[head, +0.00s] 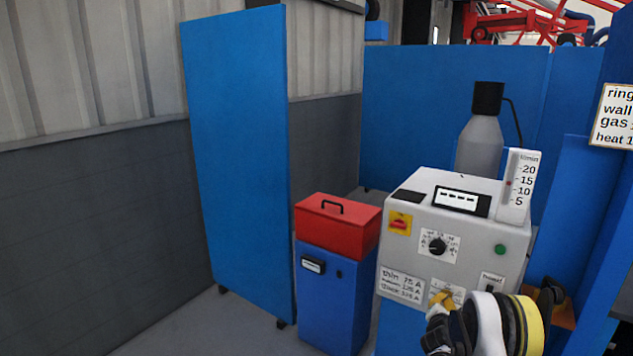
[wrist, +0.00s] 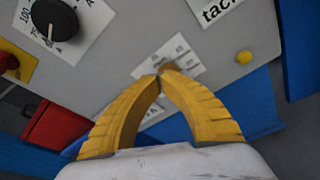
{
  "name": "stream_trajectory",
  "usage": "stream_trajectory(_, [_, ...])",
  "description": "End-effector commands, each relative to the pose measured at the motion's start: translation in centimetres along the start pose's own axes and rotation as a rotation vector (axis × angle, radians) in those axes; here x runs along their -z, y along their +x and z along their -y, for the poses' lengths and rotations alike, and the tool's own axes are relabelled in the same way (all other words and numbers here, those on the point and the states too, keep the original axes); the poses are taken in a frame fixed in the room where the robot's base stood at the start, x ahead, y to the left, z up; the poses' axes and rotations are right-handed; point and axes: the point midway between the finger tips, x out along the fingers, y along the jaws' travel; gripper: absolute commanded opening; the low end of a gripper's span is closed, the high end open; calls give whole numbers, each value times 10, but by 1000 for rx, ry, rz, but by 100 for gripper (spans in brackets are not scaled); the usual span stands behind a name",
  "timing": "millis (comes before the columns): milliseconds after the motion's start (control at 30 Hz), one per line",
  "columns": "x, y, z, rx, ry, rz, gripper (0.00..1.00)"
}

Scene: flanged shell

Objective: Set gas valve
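My gripper (head: 441,298) is at the lower front of the grey welding machine (head: 465,215), over a small white label. In the wrist view its two yellow fingers (wrist: 160,78) are brought together at the tips, close to the panel. A small brownish piece (wrist: 170,67) shows right at the tips; I cannot tell whether it is held or which control it is. A grey gas cylinder (head: 479,145) with a black top stands behind the machine. No gas valve is clearly visible.
A black dial (head: 438,245), a red-yellow switch (head: 400,222) and a green button (head: 500,249) are on the machine front. A blue cabinet with a red toolbox (head: 338,222) stands left. Blue panels (head: 238,150) flank the area. A partly cut-off sign (head: 612,116) is at right.

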Motion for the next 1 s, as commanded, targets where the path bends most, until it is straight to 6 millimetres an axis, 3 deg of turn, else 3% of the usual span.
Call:
stream_trajectory(400, [-12, 48, 0, -1, 0, 0, 0])
stream_trajectory(1000, [-13, 53, 0, 0, 0, 0, 0])
